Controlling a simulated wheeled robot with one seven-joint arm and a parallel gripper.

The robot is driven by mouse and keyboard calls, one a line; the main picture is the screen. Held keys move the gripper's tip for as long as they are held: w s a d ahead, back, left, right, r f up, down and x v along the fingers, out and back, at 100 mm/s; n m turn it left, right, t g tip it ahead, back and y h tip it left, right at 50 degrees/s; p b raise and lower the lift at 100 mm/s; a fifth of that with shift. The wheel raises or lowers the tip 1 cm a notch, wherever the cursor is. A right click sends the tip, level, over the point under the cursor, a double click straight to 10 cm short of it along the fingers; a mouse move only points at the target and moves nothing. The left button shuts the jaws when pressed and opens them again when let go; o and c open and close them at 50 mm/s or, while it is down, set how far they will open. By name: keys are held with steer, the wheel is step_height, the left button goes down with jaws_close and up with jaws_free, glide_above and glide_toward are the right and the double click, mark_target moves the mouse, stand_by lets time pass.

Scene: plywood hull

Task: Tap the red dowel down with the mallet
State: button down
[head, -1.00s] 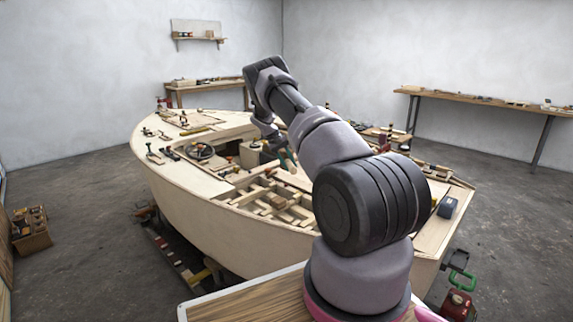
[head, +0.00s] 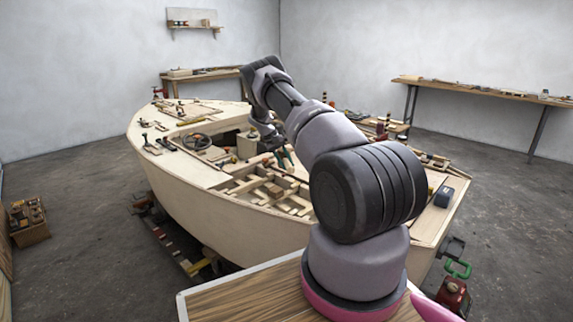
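My gripper (head: 283,157) is at the end of my arm, low over the middle of the boat hull's deck. It is small, and my arm partly covers it; dark and greenish finger parts show, but not whether they are open or shut. I cannot pick out the mallet, nor tell whether the gripper holds anything. A small red and dark upright piece (head: 387,122) stands behind my arm on the right; I cannot tell whether it is the red dowel.
The plywood hull (head: 215,205) fills the middle, with an open wooden grid (head: 262,192) and scattered tools on deck. A dark box (head: 444,196) sits at its right edge. A crate (head: 30,222) stands at far left. A red can (head: 453,294) is at lower right.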

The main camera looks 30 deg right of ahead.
step_height(320, 180, down, 4)
steer(key=f, duration=0.1)
steer(key=shift+r, duration=2.6)
